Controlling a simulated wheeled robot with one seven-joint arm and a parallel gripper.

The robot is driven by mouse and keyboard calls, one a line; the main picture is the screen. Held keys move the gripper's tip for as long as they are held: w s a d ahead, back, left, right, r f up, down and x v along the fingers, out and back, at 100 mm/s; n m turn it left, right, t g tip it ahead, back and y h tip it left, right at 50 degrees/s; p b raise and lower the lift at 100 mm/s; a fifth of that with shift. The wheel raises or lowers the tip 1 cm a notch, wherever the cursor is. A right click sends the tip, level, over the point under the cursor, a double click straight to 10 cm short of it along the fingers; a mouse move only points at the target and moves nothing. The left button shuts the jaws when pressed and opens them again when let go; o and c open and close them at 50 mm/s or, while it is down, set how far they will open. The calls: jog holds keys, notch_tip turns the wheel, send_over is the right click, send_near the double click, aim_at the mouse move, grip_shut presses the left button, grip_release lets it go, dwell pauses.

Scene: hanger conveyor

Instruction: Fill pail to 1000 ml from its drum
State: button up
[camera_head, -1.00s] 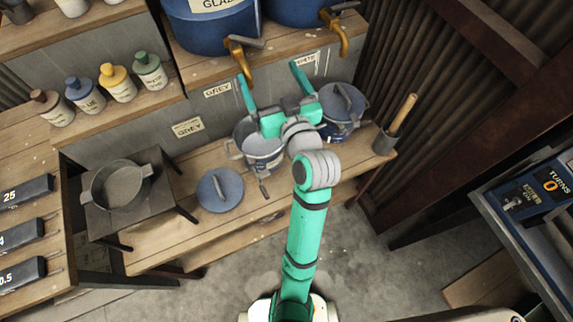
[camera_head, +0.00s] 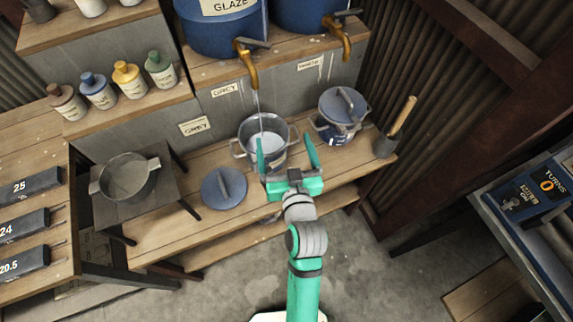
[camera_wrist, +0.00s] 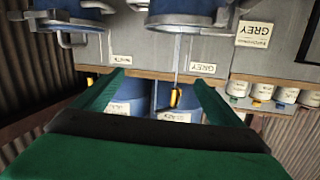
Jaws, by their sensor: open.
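The open metal pail (camera_head: 278,133) stands on the bench under the left drum (camera_head: 220,32), labelled GLAZE. Pale liquid (camera_head: 266,147) lies in it; I cannot read its level. A thin stream (camera_head: 260,112) falls from the left drum's brass tap (camera_head: 248,66) into the pail. The tap also shows in the wrist view (camera_wrist: 175,98), as does the pail (camera_wrist: 180,14). My gripper (camera_head: 285,143) is open and empty, in front of and above the pail; its left finger covers part of the pail.
A lidded pail (camera_head: 342,117) stands right, under the other drum (camera_head: 308,12) and its tap (camera_head: 340,40). A loose lid (camera_head: 224,188) lies on the bench, left of my gripper. A pan (camera_head: 127,180) sits on a stand. A pot with a wooden handle (camera_head: 398,120) is far right.

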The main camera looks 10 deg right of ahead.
jog(key=shift+h, duration=0.3)
jog(key=s+f, duration=0.1)
jog(key=s, duration=0.1)
jog(key=s+f, duration=0.1)
jog(key=shift+s+f, duration=0.2)
jog(key=shift+s, duration=0.15)
jog(key=shift+d, duration=0.15)
jog(key=shift+w, duration=0.1)
dwell(0.8)
